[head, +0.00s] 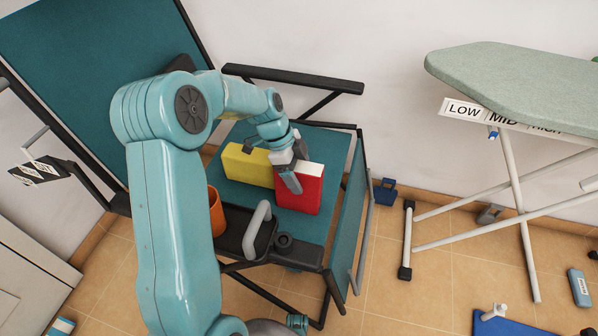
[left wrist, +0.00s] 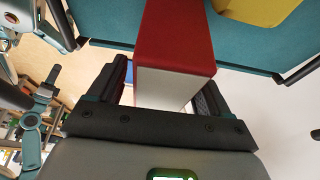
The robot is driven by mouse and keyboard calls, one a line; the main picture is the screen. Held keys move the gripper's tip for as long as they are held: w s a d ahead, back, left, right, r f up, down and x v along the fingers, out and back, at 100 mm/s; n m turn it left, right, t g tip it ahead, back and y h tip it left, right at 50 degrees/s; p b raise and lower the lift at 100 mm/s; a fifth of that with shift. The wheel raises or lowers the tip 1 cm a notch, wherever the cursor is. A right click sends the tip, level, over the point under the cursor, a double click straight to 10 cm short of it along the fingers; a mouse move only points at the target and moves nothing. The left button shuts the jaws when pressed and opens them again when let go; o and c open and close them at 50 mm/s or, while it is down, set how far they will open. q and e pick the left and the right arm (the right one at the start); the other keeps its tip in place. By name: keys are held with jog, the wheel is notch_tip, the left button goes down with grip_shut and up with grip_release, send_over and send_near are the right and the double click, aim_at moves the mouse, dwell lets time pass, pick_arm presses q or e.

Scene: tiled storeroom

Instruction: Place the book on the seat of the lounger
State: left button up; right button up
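The red book (head: 301,190) with white pages stands on the teal seat (head: 325,150) of the lounger, beside a yellow block-like thing (head: 247,166). My left gripper (head: 290,172) is at the book, with one finger in front of its red cover. In the left wrist view the book (left wrist: 175,35) lies between the two fingers of my left gripper (left wrist: 155,95). A gap shows between the book and the left-hand finger; the right-hand finger is close to it, and I cannot tell whether it touches. My right gripper does not clearly show.
An orange cup (head: 216,212) and a dark tray (head: 240,226) with a grey handle are at the lounger's near side. Black armrests (head: 292,77) frame the seat. An ironing board (head: 510,75) stands at right.

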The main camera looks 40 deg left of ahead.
pick_arm(q)
jog(key=shift+r, duration=0.35)
jog(key=p+v, duration=0.3)
jog(key=v, duration=0.8)
jog(key=shift+s+a+r+p, duration=0.1)
jog(key=shift+a+r+p, duration=0.05)
jog(key=shift+r+p, duration=0.2)
